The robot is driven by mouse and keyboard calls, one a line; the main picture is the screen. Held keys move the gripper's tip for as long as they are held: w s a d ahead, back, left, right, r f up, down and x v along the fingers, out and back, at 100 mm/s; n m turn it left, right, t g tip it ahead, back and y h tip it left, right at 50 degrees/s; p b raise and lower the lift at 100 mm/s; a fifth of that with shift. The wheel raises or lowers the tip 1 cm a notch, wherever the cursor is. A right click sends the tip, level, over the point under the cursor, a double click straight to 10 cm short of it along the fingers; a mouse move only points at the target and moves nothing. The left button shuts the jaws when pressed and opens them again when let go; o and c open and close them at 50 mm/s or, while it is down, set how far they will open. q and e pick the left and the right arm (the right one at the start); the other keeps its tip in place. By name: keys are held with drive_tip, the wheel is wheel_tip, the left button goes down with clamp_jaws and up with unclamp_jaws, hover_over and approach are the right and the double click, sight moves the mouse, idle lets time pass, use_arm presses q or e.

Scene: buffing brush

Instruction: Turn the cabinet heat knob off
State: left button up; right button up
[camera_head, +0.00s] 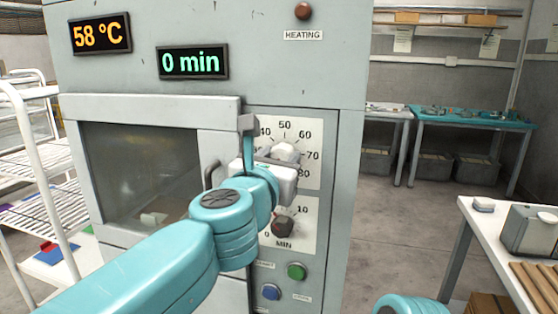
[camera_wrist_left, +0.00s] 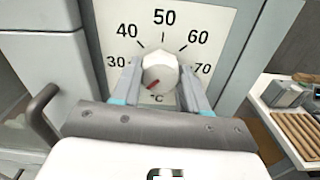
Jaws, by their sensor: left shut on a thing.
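The heat knob (camera_head: 285,152) is a pale knob on the cabinet's temperature dial, partly hidden by my left gripper in the head view. In the left wrist view the knob (camera_wrist_left: 159,68) shows between my gripper's two fingers. Its red pointer (camera_wrist_left: 152,85) points down and left, below the 30 mark. My left gripper (camera_wrist_left: 161,76) is shut on the knob, one finger on each side. The cabinet (camera_head: 220,90) shows "58 °C" (camera_head: 101,34) and "0 min" (camera_head: 192,62). The HEATING lamp (camera_head: 303,11) looks dark red. My right gripper is out of view.
A dark minute knob (camera_head: 283,226) sits below the dial, with green (camera_head: 296,271) and blue (camera_head: 271,292) buttons under it. A door handle (camera_head: 211,174) stands left of my gripper. A white rack (camera_head: 40,160) is at left, a table (camera_head: 490,222) at right.

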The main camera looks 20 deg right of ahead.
use_arm(q)
drive_tip(key=shift+r, duration=0.15)
drive_tip(key=o, duration=1.1)
drive_tip(key=shift+c, duration=0.2)
drive_tip(key=b+v, duration=0.2)
drive_tip(key=v, duration=1.4)
drive_tip(key=shift+b, duration=0.4)
drive_tip(key=shift+s+a, duration=0.1)
drive_tip(key=shift+s, duration=0.05)
